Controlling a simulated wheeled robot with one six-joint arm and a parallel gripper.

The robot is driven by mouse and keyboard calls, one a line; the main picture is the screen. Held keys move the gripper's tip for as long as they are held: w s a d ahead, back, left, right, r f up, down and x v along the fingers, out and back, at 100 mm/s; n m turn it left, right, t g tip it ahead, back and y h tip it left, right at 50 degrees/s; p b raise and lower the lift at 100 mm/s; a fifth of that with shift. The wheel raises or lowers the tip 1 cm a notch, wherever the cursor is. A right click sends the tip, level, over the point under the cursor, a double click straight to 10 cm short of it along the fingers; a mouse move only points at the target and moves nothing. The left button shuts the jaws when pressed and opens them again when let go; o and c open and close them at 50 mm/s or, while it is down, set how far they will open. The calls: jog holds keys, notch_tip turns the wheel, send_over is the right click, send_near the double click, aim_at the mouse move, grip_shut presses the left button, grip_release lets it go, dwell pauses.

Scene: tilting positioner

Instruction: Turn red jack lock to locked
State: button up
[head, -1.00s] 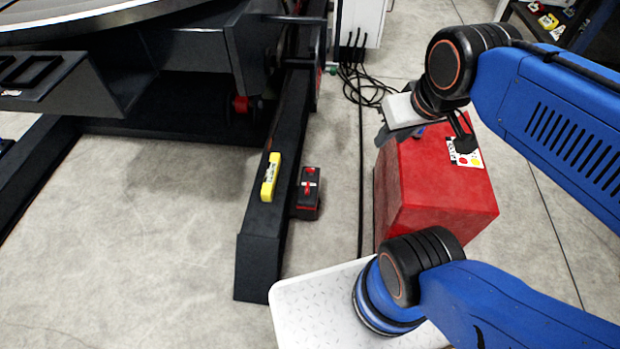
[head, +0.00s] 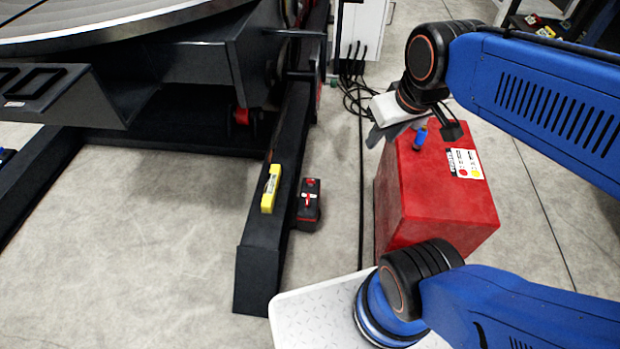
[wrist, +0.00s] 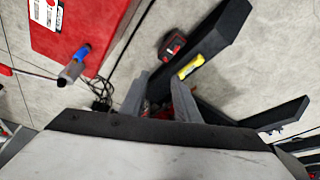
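A small red part (head: 241,114) shows low under the dark positioner frame, and more red shows on the frame's far post (head: 319,78). I cannot tell for sure which is the jack lock, or how it is turned. My gripper (head: 377,139) is in the air above the far left side of the red box, apart from both red parts. In the wrist view my gripper (wrist: 159,77) has its two grey fingers spread with nothing held. A blurred bit of red shows between the fingers, partly hidden by them.
A red box (head: 440,195) stands below my arm, with a blue-handled tool (head: 420,138) on top. A yellow level (head: 270,188) lies on the dark frame leg (head: 262,260). A black-and-red block (head: 309,205) sits beside it. Black cables (head: 357,95) run along the floor.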

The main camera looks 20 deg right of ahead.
jog(key=w+a+f+n+g, duration=0.1)
jog(key=w+f+n, duration=0.3)
jog(key=w, duration=0.9)
jog(key=n+g, duration=0.3)
jog(key=n, duration=0.5)
send_over(311, 182)
notch_tip(311, 182, down, 32)
jog(key=f, duration=1.7)
jog(key=shift+w+a, duration=0.15)
jog(key=shift+w, duration=0.25)
grip_shut()
